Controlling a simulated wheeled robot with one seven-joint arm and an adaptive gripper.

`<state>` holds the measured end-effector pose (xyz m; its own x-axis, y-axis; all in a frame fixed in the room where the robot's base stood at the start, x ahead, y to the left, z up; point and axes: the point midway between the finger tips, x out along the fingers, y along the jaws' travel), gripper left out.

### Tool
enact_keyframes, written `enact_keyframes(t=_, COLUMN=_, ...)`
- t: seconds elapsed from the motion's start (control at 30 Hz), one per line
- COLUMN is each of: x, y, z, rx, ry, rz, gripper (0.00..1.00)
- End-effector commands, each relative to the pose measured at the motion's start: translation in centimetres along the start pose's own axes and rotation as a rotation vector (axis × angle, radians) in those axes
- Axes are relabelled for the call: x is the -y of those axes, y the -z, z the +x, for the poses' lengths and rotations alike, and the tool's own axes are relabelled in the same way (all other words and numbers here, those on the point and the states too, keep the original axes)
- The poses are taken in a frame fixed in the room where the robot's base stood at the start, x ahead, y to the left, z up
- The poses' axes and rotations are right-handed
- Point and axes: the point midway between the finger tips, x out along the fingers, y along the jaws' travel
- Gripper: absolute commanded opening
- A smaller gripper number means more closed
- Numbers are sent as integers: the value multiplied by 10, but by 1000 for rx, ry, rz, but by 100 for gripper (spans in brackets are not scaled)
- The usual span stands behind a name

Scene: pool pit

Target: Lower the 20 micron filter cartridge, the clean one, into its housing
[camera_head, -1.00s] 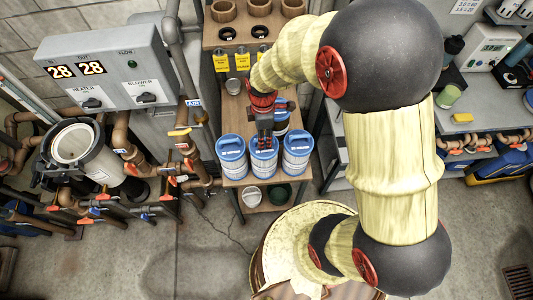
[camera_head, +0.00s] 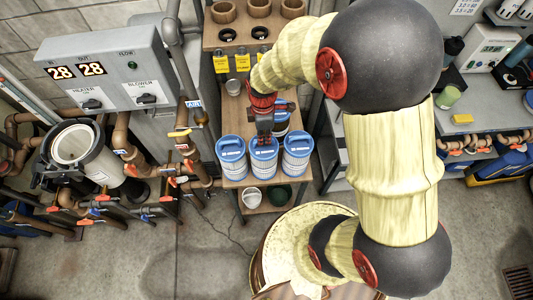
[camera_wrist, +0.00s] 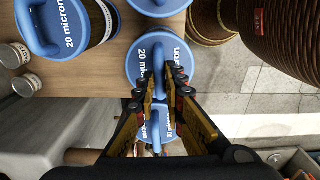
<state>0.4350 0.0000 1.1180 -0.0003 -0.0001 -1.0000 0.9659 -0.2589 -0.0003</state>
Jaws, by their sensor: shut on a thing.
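Several filter cartridges with blue handled caps stand on a wooden shelf (camera_head: 232,188). The front row has a left cartridge (camera_head: 231,158), a middle cartridge (camera_head: 264,163) and a right cartridge (camera_head: 297,158). Another cartridge (camera_head: 283,113) stands behind them; its side shows dark in the wrist view (camera_wrist: 97,22). My gripper (camera_head: 264,141) is shut on the handle of the middle cartridge, whose cap reads "20 micron" in the wrist view (camera_wrist: 150,45). This cartridge looks upright among its neighbours; its base is hidden. A grey housing (camera_head: 100,168), with a white ring inside its mouth, stands at the left.
Pipes and orange-handled valves (camera_head: 183,147) surround the housing. A control box (camera_head: 105,70) stands behind it. A round drum-like thing (camera_head: 262,262) stands nearer.

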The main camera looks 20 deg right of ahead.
Motion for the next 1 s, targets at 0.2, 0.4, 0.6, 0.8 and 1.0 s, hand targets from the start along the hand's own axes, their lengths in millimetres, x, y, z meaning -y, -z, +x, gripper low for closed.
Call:
enact_keyframes(t=0.2, x=0, y=0, z=0, rx=0, ry=-1, rz=0, gripper=0)
enact_keyframes(t=0.4, x=-1, y=0, z=-4, rx=0, ry=-2, rz=0, gripper=0)
enact_keyframes(t=0.6, x=-1, y=0, z=-14, rx=-1, ry=-2, rz=0, gripper=0)
enact_keyframes(t=0.8, x=-1, y=0, z=-24, rx=0, ry=-2, rz=0, gripper=0)
enact_keyframes(t=1.0, x=-1, y=0, z=-35, rx=0, ry=-2, rz=0, gripper=0)
